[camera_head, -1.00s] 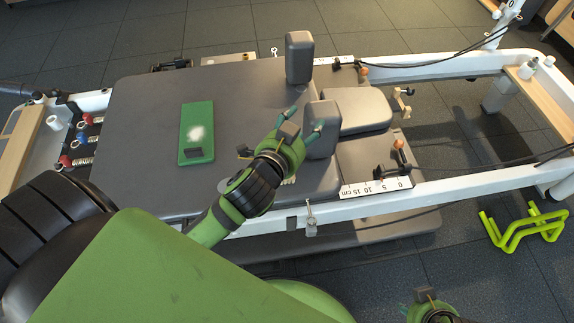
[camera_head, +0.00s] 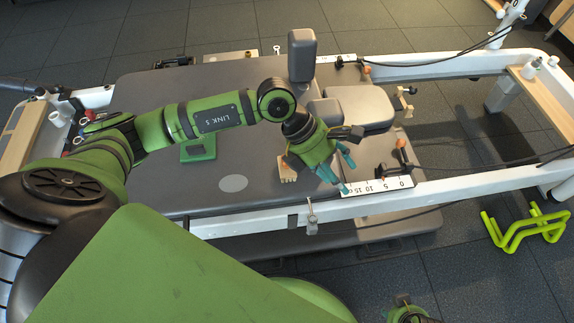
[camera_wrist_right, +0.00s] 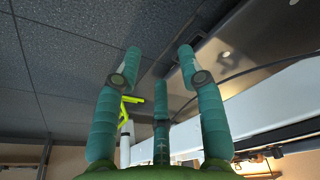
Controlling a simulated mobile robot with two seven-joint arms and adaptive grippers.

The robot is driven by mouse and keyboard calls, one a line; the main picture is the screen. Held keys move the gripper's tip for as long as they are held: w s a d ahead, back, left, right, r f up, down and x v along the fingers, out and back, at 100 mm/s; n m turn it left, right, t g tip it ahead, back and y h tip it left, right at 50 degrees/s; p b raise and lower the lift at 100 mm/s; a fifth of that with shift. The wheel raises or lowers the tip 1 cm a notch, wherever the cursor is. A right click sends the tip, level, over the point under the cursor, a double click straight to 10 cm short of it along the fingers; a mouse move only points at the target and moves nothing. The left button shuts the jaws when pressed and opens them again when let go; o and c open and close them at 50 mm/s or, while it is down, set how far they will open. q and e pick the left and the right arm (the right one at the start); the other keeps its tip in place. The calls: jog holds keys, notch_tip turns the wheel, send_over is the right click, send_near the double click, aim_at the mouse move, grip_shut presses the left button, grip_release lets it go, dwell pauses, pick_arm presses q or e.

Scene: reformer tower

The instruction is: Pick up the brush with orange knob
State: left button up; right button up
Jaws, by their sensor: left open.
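My right gripper (camera_head: 411,310) is only partly seen at the bottom edge of the head view. In the right wrist view its fingers (camera_wrist_right: 160,75) are spread, with nothing between them.
The grey carriage (camera_head: 232,183) carries upright shoulder blocks (camera_head: 302,55) and a green board (camera_head: 198,149) partly hidden by my left arm. Small orange knobs (camera_head: 401,143) sit by the white frame rail (camera_head: 455,188). A lime-green stand (camera_head: 523,228) is on the floor at right.

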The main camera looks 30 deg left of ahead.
pick_arm(q)
jog(key=a+f+y, duration=0.1)
jog(key=a+y, duration=0.1)
jog(key=a, duration=0.2)
jog(key=w+a+y, duration=0.1)
jog(key=a+y, duration=0.1)
jog(key=a, duration=0.3)
jog(key=w+a+f+y, duration=0.1)
jog(key=a+y, duration=0.1)
jog(key=a, duration=0.3)
jog(key=shift+w+f, duration=0.25)
jog(key=shift+f, duration=0.05)
jog(key=shift+a+f+y, duration=0.25)
jog(key=shift+f+y, duration=0.05)
jog(key=shift+y, duration=0.1)
jog(key=f, duration=0.2)
jog(key=w+f+b, duration=0.1)
jog(key=f, duration=0.2)
jog(key=shift+d+f, duration=0.2)
jog(key=shift+f, duration=0.5)
grip_shut()
pick_arm(e)
jog(key=shift+w+r, duration=0.25)
jog(key=shift+r, duration=0.3)
